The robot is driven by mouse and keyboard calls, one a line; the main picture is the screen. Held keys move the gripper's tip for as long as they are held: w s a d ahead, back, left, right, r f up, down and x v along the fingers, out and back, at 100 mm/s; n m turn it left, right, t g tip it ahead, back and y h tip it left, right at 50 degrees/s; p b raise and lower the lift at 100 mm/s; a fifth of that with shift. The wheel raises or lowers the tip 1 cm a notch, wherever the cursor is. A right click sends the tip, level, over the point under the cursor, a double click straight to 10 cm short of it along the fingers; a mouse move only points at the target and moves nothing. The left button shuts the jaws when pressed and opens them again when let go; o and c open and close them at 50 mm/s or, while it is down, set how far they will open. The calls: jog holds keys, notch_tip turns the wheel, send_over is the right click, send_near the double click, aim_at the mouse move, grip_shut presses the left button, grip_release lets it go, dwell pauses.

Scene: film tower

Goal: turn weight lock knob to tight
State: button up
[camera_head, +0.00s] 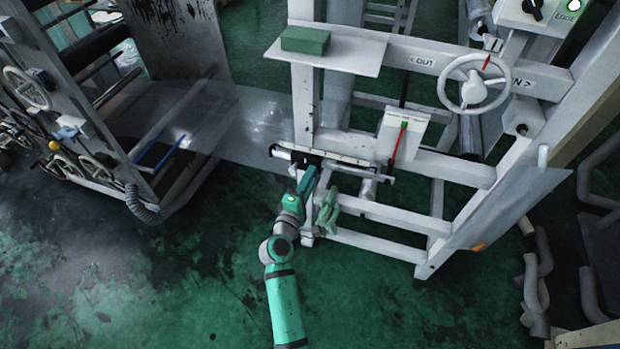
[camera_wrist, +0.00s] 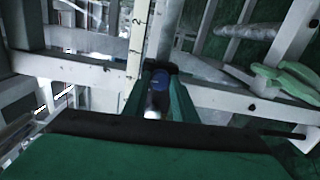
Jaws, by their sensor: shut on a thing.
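A long white graduated bar (camera_head: 345,158) runs across the white frame in the head view. It also shows as a pale marked strip in the wrist view (camera_wrist: 134,45). My gripper (camera_head: 309,170) reaches up to the bar near its left part. In the wrist view my gripper (camera_wrist: 159,92) has its two green fingers shut on a small dark knob with a blue part (camera_wrist: 158,82), beside the bar. I take this to be the weight lock knob. The fingers and wrist hide much of it, and its turn angle cannot be read. In the head view my gripper covers it.
A handwheel (camera_head: 473,83) is on the frame at upper right. A white plate with a red pointer (camera_head: 400,135) stands right of my gripper. Green gloves (camera_head: 327,212) hang on the lower rail close to my wrist. The green floor in front is mostly clear.

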jog(key=shift+m+y, duration=0.3)
jog(key=shift+m, duration=4.4)
jog(key=o, duration=1)
jog(key=shift+o, duration=0.2)
jog(key=shift+s, duration=0.1)
jog(key=v, duration=1)
jog(key=shift+s, duration=0.35)
jog(key=shift+a+f, duration=0.1)
